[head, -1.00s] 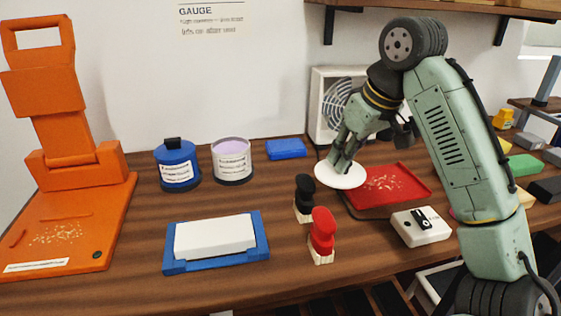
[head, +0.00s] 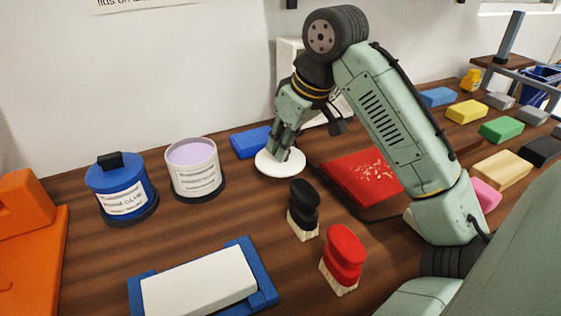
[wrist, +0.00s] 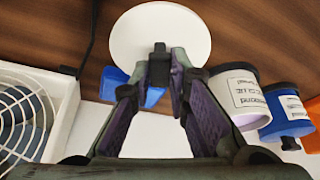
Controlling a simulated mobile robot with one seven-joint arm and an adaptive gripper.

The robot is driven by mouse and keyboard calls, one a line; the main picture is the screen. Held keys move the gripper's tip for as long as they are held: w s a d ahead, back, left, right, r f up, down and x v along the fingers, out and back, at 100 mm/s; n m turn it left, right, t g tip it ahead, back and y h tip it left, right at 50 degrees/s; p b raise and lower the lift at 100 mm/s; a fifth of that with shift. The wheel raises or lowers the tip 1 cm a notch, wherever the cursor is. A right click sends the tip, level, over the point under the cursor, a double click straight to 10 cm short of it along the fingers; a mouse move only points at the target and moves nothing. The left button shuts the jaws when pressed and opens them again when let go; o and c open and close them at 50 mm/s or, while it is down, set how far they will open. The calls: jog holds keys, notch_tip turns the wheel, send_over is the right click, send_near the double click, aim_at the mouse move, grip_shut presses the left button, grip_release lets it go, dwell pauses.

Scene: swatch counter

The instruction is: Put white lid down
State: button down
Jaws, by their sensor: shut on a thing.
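The white lid (head: 268,166) is a flat round disc with a dark knob, also in the wrist view (wrist: 135,38). My gripper (head: 288,150) is shut on its knob from above. In the wrist view the gripper (wrist: 160,72) has both fingertips at the dark knob. The lid is roughly level, low at the back of the counter between the blue block (head: 248,141) and the red tray (head: 350,178). I cannot tell whether it touches the counter. An open jar with a lilac top (head: 192,153) stands to its left.
A blue jar (head: 122,200) with a black knob stands further left. Black (head: 304,197) and red (head: 343,246) brushes stand in front. A white block lies in a blue tray (head: 265,290). A white fan unit (wrist: 50,95) stands behind. Bare wood lies in front of the lid.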

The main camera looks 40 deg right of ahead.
jog(key=shift+f, duration=2.3)
jog(key=c, duration=1.5)
grip_release()
jog(key=shift+c, duration=0.2)
jog(key=v, duration=1.2)
jog(key=shift+w+a, duration=0.1)
